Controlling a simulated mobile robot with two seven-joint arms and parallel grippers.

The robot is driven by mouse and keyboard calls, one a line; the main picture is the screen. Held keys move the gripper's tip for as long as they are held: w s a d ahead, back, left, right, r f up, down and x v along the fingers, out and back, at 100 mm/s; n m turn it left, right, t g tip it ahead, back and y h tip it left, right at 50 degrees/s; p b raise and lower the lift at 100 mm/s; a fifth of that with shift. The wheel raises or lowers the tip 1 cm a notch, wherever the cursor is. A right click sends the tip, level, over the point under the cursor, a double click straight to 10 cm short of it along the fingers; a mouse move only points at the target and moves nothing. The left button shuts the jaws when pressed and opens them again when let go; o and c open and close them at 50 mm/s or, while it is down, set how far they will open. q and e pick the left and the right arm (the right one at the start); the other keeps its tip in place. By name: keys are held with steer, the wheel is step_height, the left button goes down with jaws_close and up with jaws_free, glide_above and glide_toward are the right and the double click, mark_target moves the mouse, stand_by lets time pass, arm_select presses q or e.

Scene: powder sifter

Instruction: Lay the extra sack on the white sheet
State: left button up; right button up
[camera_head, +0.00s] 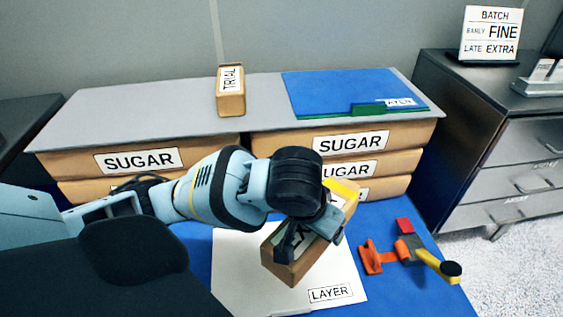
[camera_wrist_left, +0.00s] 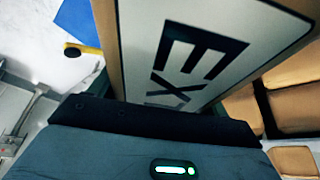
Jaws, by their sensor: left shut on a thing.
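The extra sack (camera_head: 285,268) is a brown block with a white label. In the left wrist view the sack (camera_wrist_left: 200,60) shows the large letters "EX", with the rest cut off. My left gripper (camera_head: 312,228) is shut on it. The sack is tilted in the picture and overlaps the white sheet (camera_head: 235,275), marked "LAYER". I cannot tell whether it touches the sheet or hangs just above it. My gripper and wrist hide part of the sack and the sheet's back. My right gripper is not in view.
Stacked sugar sacks (camera_head: 140,160) carry a grey board (camera_head: 170,105) behind the sheet. A trial sack (camera_head: 231,98) and a blue folder (camera_head: 345,92) lie on it. An orange, yellow and grey tool (camera_head: 385,256) lies right of the sheet. A sign (camera_head: 491,35) stands on the right cabinet.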

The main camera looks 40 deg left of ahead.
arm_select(q)
steer(key=s+f+p, duration=0.5)
steer(key=f, duration=0.5)
steer(key=s+f+p, duration=0.4)
steer(key=s+f, duration=0.1)
steer(key=f, duration=0.5)
steer(key=shift+n, duration=0.3)
steer(key=w+a, duration=0.3)
steer(key=w, duration=0.1)
steer(key=w+a, duration=0.3)
steer(key=w, duration=0.1)
steer(key=w+a+f+b, duration=0.1)
steer(key=w+a, duration=0.2)
steer(key=shift+w, duration=0.4)
steer(key=shift+s+a+b+x, duration=0.15)
steer(key=shift+b+x, duration=0.1)
steer(key=shift+x, duration=0.45)
steer(key=shift+s+a+b+x, duration=0.1)
steer(key=shift+b+x, duration=0.15)
steer(key=shift+x, duration=0.45)
steer(key=shift+w+f, duration=0.1)
steer(key=shift+f, duration=0.35)
steer(key=shift+f, duration=0.15)
